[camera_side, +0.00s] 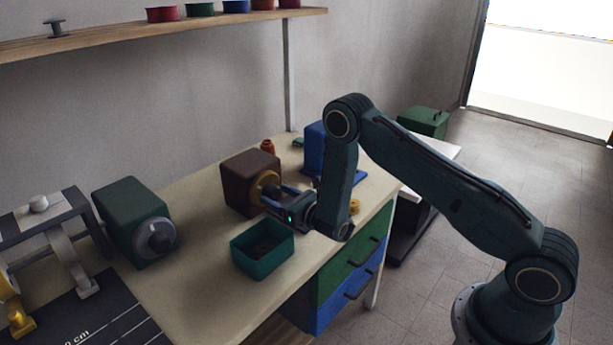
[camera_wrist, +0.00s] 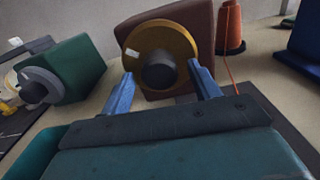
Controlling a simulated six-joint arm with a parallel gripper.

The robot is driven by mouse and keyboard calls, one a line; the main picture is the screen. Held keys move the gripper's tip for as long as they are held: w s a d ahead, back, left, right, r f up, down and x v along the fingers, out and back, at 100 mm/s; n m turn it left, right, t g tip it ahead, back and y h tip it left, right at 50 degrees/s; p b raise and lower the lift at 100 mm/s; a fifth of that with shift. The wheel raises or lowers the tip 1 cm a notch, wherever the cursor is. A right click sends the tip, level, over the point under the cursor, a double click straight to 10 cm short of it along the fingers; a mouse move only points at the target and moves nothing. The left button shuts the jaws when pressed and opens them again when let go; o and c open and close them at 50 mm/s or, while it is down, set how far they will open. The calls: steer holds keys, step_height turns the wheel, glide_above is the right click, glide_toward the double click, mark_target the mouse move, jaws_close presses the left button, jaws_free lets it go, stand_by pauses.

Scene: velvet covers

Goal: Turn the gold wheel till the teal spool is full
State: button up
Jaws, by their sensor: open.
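The gold wheel (camera_wrist: 178,44) is mounted on the front of a dark brown box (camera_wrist: 200,20), with a dark round knob (camera_wrist: 159,71) at its centre. The wheel also shows in the side view (camera_side: 264,187), partly hidden by my gripper. My gripper (camera_wrist: 164,84) is open, its two blue fingers on either side of the knob and apart from it as far as I can tell. In the side view my gripper (camera_side: 277,201) reaches toward the brown box. I cannot identify a teal spool with certainty in either view.
An orange thread spool (camera_wrist: 231,28) stands right of the brown box, its thread running down. A green box with a grey dial (camera_side: 161,238) stands left. An open teal bin (camera_side: 287,244) sits in front, below my gripper. A blue machine (camera_side: 315,150) stands behind right.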

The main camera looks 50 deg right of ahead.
steer(key=shift+w, duration=0.35)
steer(key=c, duration=1)
steer(key=shift+o, duration=0.2)
steer(key=shift+m, duration=0.4)
